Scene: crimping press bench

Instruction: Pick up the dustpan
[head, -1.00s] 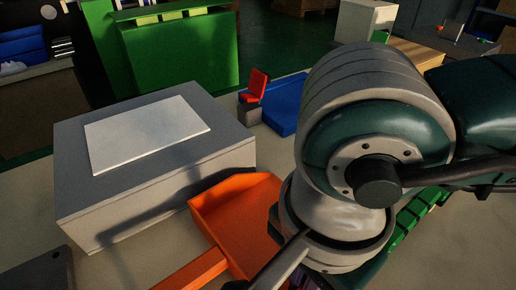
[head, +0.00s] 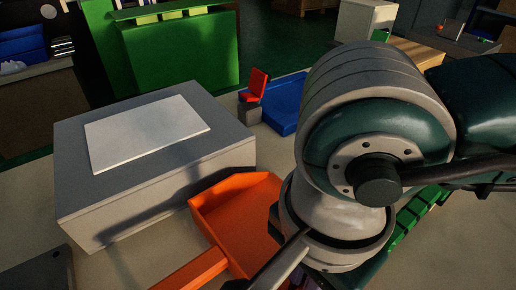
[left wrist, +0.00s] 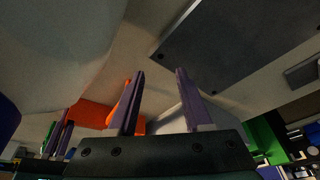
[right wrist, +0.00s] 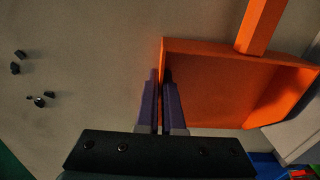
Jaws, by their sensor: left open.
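The orange dustpan (head: 240,212) lies on the bench in front of the grey box in the head view, its handle (head: 192,271) pointing to the lower left. My right arm covers its right side. In the right wrist view the dustpan (right wrist: 220,85) is at the upper right. My right gripper (right wrist: 160,72) has its fingers close together, one on each side of the pan's side wall, and looks shut on it. My left gripper (left wrist: 157,72) is open and empty; orange parts of the dustpan (left wrist: 92,114) show behind its fingers.
A grey box (head: 150,200) with a pale top plate stands left of the dustpan. Behind are a blue tray (head: 286,105) and a red part (head: 255,84). A dark plate (left wrist: 235,40) is near my left gripper. Small dark pieces (right wrist: 38,100) lie on the bench.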

